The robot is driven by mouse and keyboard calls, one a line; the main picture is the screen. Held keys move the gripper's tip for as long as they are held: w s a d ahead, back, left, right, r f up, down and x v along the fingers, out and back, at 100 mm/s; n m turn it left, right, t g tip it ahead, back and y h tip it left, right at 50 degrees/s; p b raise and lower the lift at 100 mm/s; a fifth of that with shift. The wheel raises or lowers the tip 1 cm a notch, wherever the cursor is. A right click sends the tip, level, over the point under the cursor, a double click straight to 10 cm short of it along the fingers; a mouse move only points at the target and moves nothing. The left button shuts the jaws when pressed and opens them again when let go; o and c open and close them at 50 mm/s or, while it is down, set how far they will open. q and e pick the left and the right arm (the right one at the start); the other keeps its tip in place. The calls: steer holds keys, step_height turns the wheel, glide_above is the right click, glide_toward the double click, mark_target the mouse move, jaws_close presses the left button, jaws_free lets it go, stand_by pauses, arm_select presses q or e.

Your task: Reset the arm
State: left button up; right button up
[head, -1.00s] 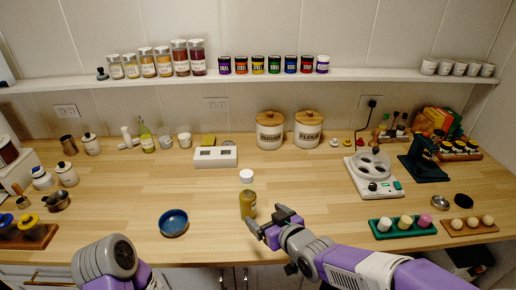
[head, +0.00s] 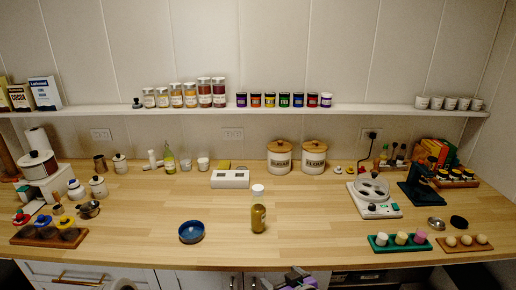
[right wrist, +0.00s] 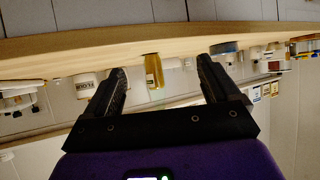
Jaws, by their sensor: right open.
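My right gripper (head: 288,281) shows at the bottom edge of the head view, low in front of the counter's front edge and partly cut off. In the right wrist view, which is upside down, its two dark fingers (right wrist: 162,68) are wide apart with nothing held between them. A bottle with yellow-green contents and a white cap (head: 259,219) stands upright on the counter, beyond the gripper and apart from it. The bottle also shows between the fingers, farther off, in the right wrist view (right wrist: 154,72).
The wooden counter (head: 330,225) has a blue bowl (head: 191,232), a green tray of cups (head: 381,247), an egg tray (head: 447,246) and a white appliance (head: 385,211). Canisters (head: 279,158) stand at the back. A shelf (head: 380,108) of jars runs above.

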steer(key=s+d+f+m+g+h, duration=0.1)
steer(key=s+d+f+g, duration=0.15)
steer(key=f, duration=0.45)
steer(key=s+d+f+m+g+h, duration=0.1)
steer(key=s+f, duration=0.2)
steer(key=f, duration=0.4)
steer(key=s+d+f+m+g+h, duration=0.1)
steer(key=s+d+f+g, duration=0.1)
steer(key=f, duration=0.5)
steer(key=s+a+f+m+g+y, duration=0.2)
steer(key=s+f+m+g, duration=0.2)
steer(key=s+f, duration=0.7)
steer(key=s+g, duration=0.1)
steer(key=s, duration=0.2)
steer(key=shift+a+p, duration=0.15)
steer(key=shift+p, duration=0.25)
